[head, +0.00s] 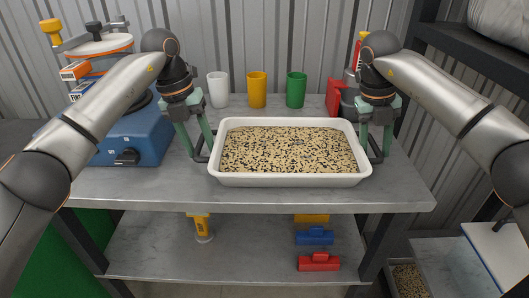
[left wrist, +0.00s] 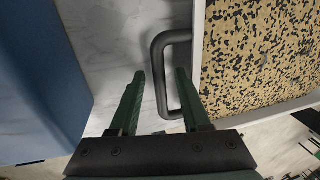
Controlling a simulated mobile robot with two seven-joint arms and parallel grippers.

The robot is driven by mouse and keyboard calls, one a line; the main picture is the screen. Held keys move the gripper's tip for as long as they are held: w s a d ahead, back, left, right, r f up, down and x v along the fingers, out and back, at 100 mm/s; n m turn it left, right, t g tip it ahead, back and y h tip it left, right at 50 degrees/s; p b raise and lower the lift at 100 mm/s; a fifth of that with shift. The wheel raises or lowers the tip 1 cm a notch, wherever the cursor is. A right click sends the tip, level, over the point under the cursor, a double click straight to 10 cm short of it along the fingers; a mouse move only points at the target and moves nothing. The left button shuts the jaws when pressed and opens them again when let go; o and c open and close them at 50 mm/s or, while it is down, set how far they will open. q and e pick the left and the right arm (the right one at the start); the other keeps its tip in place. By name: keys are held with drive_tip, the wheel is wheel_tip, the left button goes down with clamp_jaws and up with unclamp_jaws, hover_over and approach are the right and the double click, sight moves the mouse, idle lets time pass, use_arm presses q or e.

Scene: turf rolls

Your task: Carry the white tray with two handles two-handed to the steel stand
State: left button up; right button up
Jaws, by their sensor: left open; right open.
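The white tray (head: 290,181) sits level on the grey bench top and is filled with tan and black speckled grains. Its dark left handle (left wrist: 160,80) runs between the open fingers of my left gripper (left wrist: 160,75), which also shows at the tray's left end in the head view (head: 202,153). My right gripper (head: 376,155) is open at the dark right handle (head: 374,150), which its fingers partly hide. I cannot tell whether either gripper touches its handle. No stand is clearly recognisable as the steel stand; a low grey surface (head: 437,262) shows at lower right.
A blue machine (head: 135,130) stands left of the tray. White (head: 218,90), yellow (head: 257,90) and green (head: 296,90) cups stand behind it, with a red object (head: 334,97) nearby. A lower shelf (head: 250,257) holds small coloured items. A dark shelf (head: 470,60) overhangs at upper right.

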drive_tip(key=shift+a+r, duration=0.1)
drive_tip(key=shift+r, duration=0.4)
use_arm(q)
wheel_tip(320, 180, up, 12)
drive_tip(key=a, duration=0.2)
drive_tip(key=shift+a+f, duration=0.15)
drive_tip(key=shift+f, duration=0.05)
use_arm(e)
wheel_tip(320, 180, up, 11)
drive_tip(key=a, duration=0.2)
drive_tip(key=shift+f, duration=0.1)
